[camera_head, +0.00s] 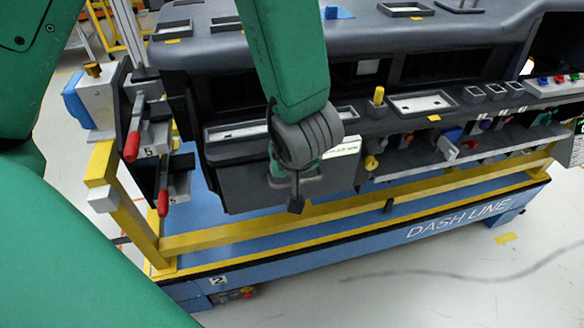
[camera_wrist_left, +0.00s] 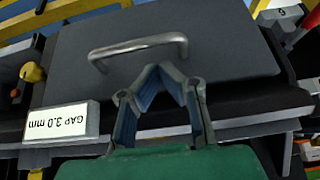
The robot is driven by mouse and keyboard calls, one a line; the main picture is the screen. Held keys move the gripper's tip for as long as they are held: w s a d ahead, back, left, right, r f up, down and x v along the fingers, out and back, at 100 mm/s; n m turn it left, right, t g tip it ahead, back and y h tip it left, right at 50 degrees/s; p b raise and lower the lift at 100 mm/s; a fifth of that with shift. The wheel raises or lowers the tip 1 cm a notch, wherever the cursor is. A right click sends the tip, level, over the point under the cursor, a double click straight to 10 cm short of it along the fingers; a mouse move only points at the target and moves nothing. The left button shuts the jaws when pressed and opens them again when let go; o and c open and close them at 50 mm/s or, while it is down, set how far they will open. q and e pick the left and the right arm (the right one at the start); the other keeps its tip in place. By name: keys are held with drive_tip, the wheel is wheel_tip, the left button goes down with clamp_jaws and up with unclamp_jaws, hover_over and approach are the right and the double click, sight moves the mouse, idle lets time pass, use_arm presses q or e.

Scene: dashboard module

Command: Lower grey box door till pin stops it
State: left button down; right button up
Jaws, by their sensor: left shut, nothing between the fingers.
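The grey box door (camera_head: 237,187) is a dark grey panel on the front of the dashboard module, below its ledge. In the left wrist view the door (camera_wrist_left: 225,45) fills the upper middle, with a metal bar handle (camera_wrist_left: 138,49) on it. My left gripper (camera_head: 297,205) is in front of the door and covers part of it. In the left wrist view my left gripper (camera_wrist_left: 165,70) is shut and empty, its tips close to the handle but not around it. Whether they touch the door, I cannot tell. I cannot make out the stop pin. My right gripper is out of view.
A white label (camera_wrist_left: 62,122) reading "GAP 3.0 mm" is beside the door. A yellow peg (camera_head: 378,96) stands on the ledge. Red-handled levers (camera_head: 132,147) are at the left. A yellow rail (camera_head: 370,199) runs below the door, above the blue base.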

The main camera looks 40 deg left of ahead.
sight(283, 179)
use_arm(q)
drive_tip(key=shift+b+x, duration=0.45)
drive_tip(key=shift+x, duration=1.55)
drive_tip(key=shift+d, duration=0.15)
drive_tip(key=shift+f, duration=0.1)
